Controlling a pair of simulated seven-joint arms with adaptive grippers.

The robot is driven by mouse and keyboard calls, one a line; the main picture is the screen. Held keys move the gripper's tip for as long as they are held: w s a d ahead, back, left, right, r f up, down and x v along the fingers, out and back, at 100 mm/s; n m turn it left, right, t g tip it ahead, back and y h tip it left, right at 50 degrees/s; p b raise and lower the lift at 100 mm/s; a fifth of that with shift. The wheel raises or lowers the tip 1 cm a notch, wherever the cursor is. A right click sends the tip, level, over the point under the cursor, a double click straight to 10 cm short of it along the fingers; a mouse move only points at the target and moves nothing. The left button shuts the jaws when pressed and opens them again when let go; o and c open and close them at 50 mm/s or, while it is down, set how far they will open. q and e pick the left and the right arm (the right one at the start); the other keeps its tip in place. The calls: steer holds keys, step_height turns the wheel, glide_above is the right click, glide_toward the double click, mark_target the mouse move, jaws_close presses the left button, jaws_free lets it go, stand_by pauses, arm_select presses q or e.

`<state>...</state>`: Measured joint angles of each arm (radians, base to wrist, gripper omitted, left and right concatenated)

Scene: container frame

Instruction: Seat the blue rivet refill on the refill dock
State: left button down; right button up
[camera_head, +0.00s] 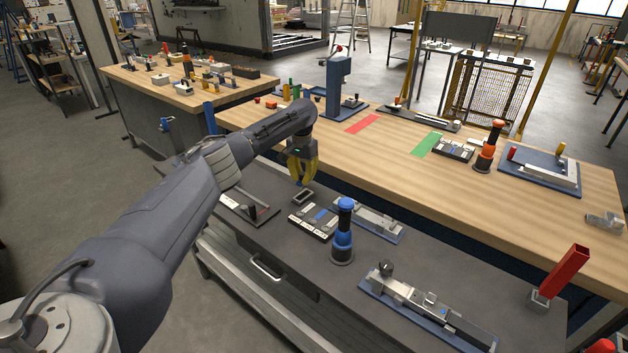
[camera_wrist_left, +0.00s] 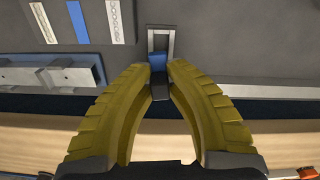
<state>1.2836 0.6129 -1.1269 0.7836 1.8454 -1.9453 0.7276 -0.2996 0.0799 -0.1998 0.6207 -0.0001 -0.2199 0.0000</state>
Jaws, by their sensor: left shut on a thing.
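My left gripper (camera_head: 302,178) points down over the grey bench, its yellow fingers nearly closed. In the left wrist view the gripper (camera_wrist_left: 159,80) is shut on a small blue piece with a dark end, which I take for the blue rivet refill (camera_wrist_left: 158,62). A small metal-rimmed rectangular frame, which looks like the refill dock (camera_head: 303,195), lies just below the fingertips. In the wrist view the blue piece overlaps the near end of this dock (camera_wrist_left: 174,40); I cannot tell whether it touches. My right gripper is out of view.
A tray (camera_head: 314,222) with white and blue strips lies close to the dock. A blue-topped dark post (camera_head: 343,232) and metal fixtures on blue plates (camera_head: 425,308) stand to the right. A black-handled plate (camera_head: 250,208) lies left. The wooden table (camera_head: 390,150) is behind.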

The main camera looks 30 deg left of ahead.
mark_target(304, 193)
arm_select(q)
steer(key=shift+f+m, duration=0.15)
steer(key=shift+m, duration=0.65)
steer(key=shift+f, duration=2.5)
steer(key=shift+f, duration=0.8)
steer(key=c, duration=1.3)
jaws_free()
steer(key=shift+c, duration=0.2)
steer(key=shift+f, duration=0.1)
steer(key=o, duration=0.4)
steer(key=shift+d, duration=0.1)
